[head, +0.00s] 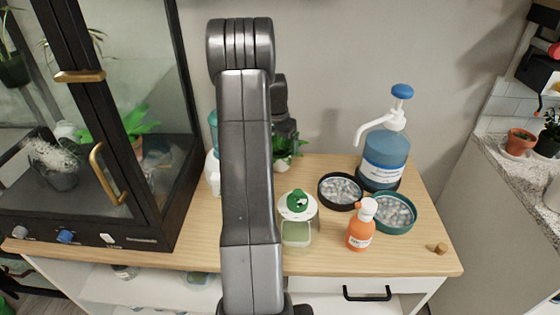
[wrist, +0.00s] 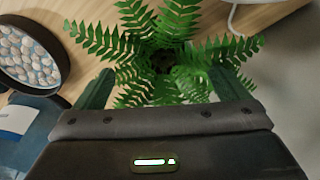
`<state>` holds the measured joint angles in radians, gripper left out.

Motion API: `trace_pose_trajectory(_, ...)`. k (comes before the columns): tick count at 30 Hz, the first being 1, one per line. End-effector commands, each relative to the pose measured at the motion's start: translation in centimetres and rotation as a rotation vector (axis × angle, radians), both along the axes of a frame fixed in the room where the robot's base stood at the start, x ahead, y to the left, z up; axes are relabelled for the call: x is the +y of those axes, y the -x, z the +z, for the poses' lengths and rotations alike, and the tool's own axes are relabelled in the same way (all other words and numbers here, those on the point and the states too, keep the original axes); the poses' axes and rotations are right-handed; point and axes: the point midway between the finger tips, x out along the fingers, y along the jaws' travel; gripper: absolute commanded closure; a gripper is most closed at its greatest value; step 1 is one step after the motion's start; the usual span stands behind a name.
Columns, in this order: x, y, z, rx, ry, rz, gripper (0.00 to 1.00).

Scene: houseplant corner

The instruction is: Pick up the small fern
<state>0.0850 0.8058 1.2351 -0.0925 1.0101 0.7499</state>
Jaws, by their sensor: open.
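The small fern (wrist: 160,50) has green fronds spreading from a dark centre and fills the upper middle of the wrist view. In the head view, a few of its fronds (head: 290,148) show at the back of the wooden counter, mostly hidden behind my arm. My gripper (wrist: 162,78) is open, with one dark finger on each side of the fern's near fronds. In the head view my gripper (head: 286,132) is just above the fern and partly hidden. I cannot tell whether the fingers touch the fronds. The fern's pot is hidden.
A large blue pump bottle (head: 385,160), a black pebble dish (head: 341,205), a green pebble dish (head: 412,214), an orange bottle (head: 360,232) and a green-topped jar (head: 297,232) stand to the right. A glass cabinet (head: 175,110) stands left. The counter's front right is mostly clear.

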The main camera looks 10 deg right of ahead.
Motion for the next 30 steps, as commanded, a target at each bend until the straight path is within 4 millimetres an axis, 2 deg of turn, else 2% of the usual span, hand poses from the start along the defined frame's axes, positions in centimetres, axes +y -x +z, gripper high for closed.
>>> trace_pose_trajectory(12, -0.2, -0.8, -4.9, 0.001, 0.000, 0.000, 0.06)
trace_pose_trajectory(20, -0.2, -0.9, -5.2, 0.000, 0.000, 0.000, 0.06)
trace_pose_trajectory(28, -0.2, -0.9, -5.2, 0.000, 0.000, 0.000, 0.57)
trace_pose_trajectory(30, -0.2, -0.9, -5.1, -0.001, 0.000, 0.000, 0.60)
